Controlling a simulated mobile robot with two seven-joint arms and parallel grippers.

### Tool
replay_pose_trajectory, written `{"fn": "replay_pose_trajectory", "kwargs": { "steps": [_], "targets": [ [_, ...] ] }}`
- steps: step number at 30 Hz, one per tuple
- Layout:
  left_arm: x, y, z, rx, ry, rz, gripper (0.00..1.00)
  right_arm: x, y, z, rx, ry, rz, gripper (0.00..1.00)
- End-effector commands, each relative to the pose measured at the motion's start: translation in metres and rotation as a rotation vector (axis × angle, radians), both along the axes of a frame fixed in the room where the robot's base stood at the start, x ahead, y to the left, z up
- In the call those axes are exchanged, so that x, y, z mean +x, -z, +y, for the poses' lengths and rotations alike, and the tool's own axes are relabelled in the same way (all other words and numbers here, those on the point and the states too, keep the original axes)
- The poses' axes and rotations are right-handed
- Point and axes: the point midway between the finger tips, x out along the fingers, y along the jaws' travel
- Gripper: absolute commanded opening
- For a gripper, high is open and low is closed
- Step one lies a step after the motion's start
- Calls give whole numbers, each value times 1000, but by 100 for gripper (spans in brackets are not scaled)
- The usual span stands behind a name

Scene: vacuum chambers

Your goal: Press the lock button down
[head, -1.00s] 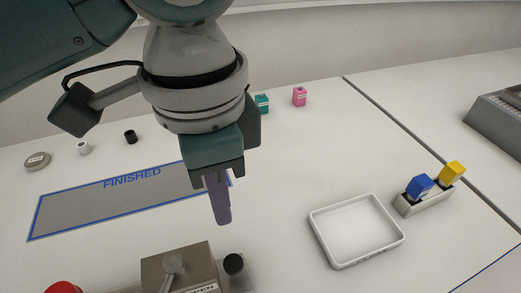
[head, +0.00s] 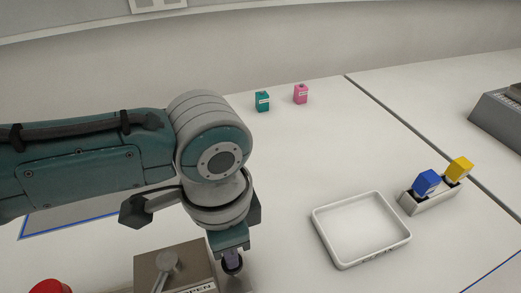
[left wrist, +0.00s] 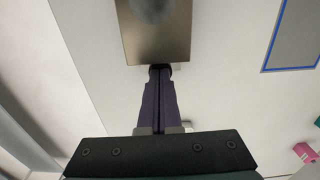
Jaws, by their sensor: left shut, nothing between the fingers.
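The black round lock button (head: 232,269) stands at the right side of a metal box with a lever (head: 176,262) in the head view. My left gripper (head: 233,256) is shut and empty, pointing down with its fingertips at the top of the button. In the left wrist view the shut purple fingers (left wrist: 159,72) reach the button beside the metal box (left wrist: 155,45), hiding most of it. I cannot tell how far down the button is. My right gripper is not in view.
A red button (head: 50,287) is at the lower left. A white tray (head: 405,237) and a holder (head: 414,207) with blue and yellow pieces stand to the right. Teal (head: 262,101) and pink (head: 300,94) bottles stand at the back. The table between is mostly clear.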

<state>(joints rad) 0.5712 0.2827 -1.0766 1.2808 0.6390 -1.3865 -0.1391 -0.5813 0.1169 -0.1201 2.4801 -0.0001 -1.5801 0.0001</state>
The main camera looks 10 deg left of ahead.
Motion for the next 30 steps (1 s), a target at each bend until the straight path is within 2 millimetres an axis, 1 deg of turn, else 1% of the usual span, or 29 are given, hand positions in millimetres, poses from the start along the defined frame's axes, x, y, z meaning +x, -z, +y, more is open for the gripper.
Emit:
{"fn": "replay_pose_trajectory", "kwargs": {
  "steps": [9,11,15,17,26,30],
  "targets": [
    [0,1,0,-1,0,1,0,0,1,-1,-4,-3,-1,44],
    [0,7,0,0,-1,1,0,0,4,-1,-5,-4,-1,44],
    [-1,26,-1,-1,-1,3,0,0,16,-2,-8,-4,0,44],
    [-1,30,0,1,0,4,0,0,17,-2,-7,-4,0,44],
    [-3,32,3,9,2,5,0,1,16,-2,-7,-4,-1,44],
    [-2,22,5,9,1,1,0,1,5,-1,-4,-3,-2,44]
  ]
}}
